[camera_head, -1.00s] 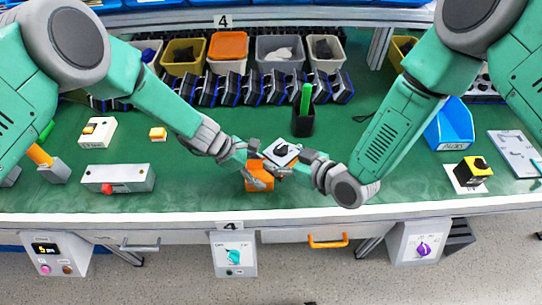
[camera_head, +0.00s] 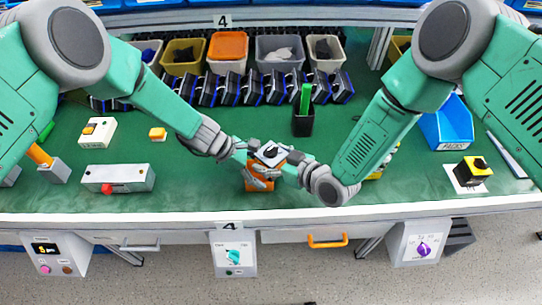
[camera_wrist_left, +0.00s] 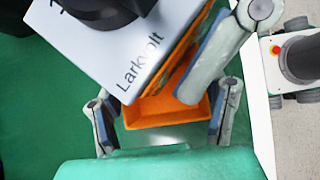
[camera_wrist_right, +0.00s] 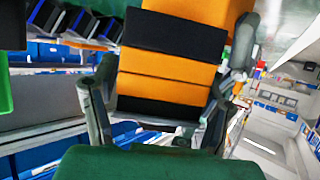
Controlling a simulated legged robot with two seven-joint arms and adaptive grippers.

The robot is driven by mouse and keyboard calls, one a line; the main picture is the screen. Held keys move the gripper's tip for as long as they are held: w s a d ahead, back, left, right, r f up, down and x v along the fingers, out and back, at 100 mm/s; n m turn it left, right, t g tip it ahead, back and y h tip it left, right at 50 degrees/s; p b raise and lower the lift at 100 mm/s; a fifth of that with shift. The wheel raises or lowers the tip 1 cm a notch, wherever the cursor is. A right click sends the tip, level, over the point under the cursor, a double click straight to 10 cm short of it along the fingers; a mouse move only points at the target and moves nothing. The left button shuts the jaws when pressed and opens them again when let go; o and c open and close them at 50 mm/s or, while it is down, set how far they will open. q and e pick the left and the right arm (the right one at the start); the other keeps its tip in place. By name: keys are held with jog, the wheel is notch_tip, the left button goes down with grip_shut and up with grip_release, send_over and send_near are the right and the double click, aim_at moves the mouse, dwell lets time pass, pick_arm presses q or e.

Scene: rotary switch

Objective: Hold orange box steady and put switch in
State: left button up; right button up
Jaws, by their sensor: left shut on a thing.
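The orange box (camera_head: 260,184) stands near the front middle of the bench. My left gripper (camera_head: 252,170) is shut on it; in the left wrist view the open orange box (camera_wrist_left: 160,110) sits between its fingers. The switch (camera_head: 270,152) has a pale top plate with a black knob, and in the left wrist view its plate (camera_wrist_left: 120,50) reads "Larkvolt". My right gripper (camera_head: 282,168) is shut on the switch, whose orange and black body (camera_wrist_right: 165,72) lies between its fingers in the right wrist view. The switch is tilted over the box; their exact contact is hidden.
A black holder with a green tool (camera_head: 303,115) stands behind. A grey box with a red button (camera_head: 118,179) lies to the left. Several bins (camera_head: 281,50) line the back.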

jog(key=shift+s+d, duration=0.1)
jog(key=v, duration=1.2)
jog(key=s+d+f+g+h, duration=0.1)
jog(key=s+f, duration=0.1)
jog(key=s+d+f+m+h, duration=0.1)
jog(key=d+f, duration=0.1)
jog(key=shift+s+f+m+g+h, duration=0.15)
jog(key=shift+s+m+g+h, duration=0.15)
jog(key=shift+s+g, duration=0.1)
pick_arm(q)
jog(key=o, duration=1.3)
jog(key=shift+c, duration=0.2)
pick_arm(e)
jog(key=s+d+f+m+g+h, duration=0.2)
jog(key=s+d+m+g+h, duration=0.1)
jog(key=s+d, duration=0.4)
jog(key=s+d+f+m+g+h, duration=0.3)
jog(key=s+d, duration=0.5)
jog(key=s, duration=0.4)
jog(key=shift+m+g+h, duration=0.3)
jog(key=shift+g+h, duration=0.2)
jog(key=shift+g, duration=0.1)
pick_arm(q)
jog(key=shift+r, duration=0.1)
